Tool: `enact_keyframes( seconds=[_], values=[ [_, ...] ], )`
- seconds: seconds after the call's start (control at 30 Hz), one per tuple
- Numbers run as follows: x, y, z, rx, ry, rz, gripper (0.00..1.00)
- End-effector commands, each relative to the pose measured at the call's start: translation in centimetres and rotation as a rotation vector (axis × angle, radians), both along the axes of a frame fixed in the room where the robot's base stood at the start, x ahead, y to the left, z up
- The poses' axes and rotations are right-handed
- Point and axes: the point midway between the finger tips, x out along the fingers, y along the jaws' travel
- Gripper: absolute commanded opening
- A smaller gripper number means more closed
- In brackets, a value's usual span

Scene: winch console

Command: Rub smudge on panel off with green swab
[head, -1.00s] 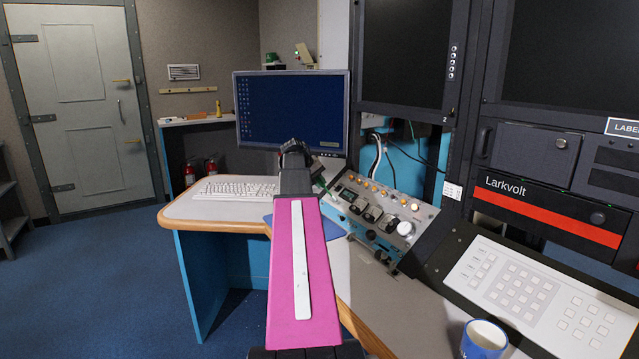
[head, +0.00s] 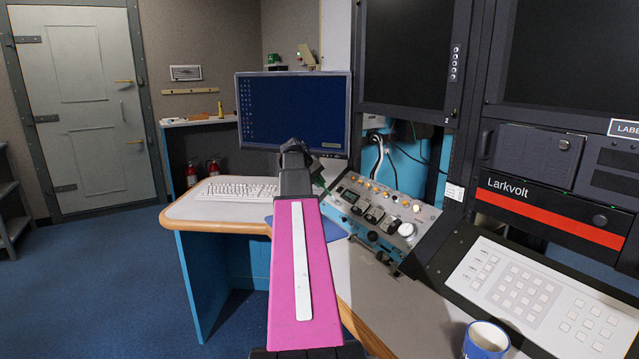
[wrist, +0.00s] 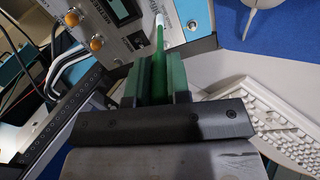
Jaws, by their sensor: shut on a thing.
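The green swab (wrist: 160,42) has a thin green stick and a white tip (wrist: 162,19). My gripper (wrist: 158,70) is shut on it, and the swab points out toward the top of the wrist view. The tip shows against the lower part of the grey control panel (wrist: 178,12); I cannot tell if it touches. The panel also shows in the head view (head: 395,215), sloping on the desk with knobs and orange lamps. I cannot make out the smudge in either view.
The panel carries orange lamps (wrist: 96,43) and a small display (wrist: 124,8) close to the swab. A keyboard (head: 236,189) and a monitor (head: 293,113) stand on the desk's left part. A blue mug (head: 485,340) is at the front right. Cables hang behind the panel.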

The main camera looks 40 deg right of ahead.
Motion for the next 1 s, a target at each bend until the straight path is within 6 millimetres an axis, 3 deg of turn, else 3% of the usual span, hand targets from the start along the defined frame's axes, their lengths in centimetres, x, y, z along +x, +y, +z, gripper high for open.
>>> enact_keyframes(
  seconds=[1.0],
  values=[
    [-0.9, 0.1, 0.0, 0.0, 0.001, -0.001, 0.0]
  ],
)
